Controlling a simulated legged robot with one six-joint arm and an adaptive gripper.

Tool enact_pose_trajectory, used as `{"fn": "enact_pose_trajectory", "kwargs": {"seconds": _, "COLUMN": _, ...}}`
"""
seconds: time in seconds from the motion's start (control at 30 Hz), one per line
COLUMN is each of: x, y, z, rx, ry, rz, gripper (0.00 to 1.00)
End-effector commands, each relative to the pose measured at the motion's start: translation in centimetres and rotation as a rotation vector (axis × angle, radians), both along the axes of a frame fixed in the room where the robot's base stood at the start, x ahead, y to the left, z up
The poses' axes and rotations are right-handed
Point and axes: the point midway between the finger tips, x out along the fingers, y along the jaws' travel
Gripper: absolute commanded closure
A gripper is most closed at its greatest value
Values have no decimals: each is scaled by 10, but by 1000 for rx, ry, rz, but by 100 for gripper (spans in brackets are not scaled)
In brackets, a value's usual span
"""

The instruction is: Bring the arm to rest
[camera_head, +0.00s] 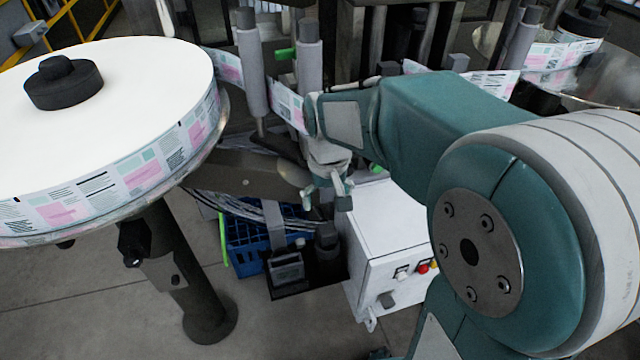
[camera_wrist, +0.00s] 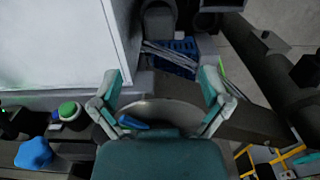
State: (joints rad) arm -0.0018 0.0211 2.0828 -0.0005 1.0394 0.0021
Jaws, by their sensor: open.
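My arm (camera_head: 430,110) is teal and pale grey. It reaches from the lower right across the head view toward the middle, its wrist bent downward. My gripper (camera_head: 328,194) points down in front of the labeller, beside the white control box. In the wrist view my gripper (camera_wrist: 160,88) has its two fingers spread wide apart, with nothing between them. Beyond the fingers lie a dark machine arm and part of a round grey plate (camera_wrist: 160,108).
A large label reel (camera_head: 130,100) on a stand fills the left. Rollers (camera_head: 252,65) carrying the label strip stand close behind my wrist. The white control box (camera_head: 385,245) stands below my arm, and a blue crate (camera_head: 245,240) is on the floor.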

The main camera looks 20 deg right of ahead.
Motion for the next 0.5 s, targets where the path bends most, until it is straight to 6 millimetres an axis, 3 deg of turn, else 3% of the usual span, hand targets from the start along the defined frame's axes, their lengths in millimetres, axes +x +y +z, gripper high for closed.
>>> {"fn": "enact_pose_trajectory", "kwargs": {"seconds": 0.27, "x": -6, "y": 0, "z": 7, "rx": 0, "ry": -22, "rz": 0, "gripper": 4}}
{"fn": "enact_pose_trajectory", "kwargs": {"seconds": 0.5, "x": -47, "y": 0, "z": 43, "rx": 0, "ry": -169, "rz": 0, "gripper": 4}}
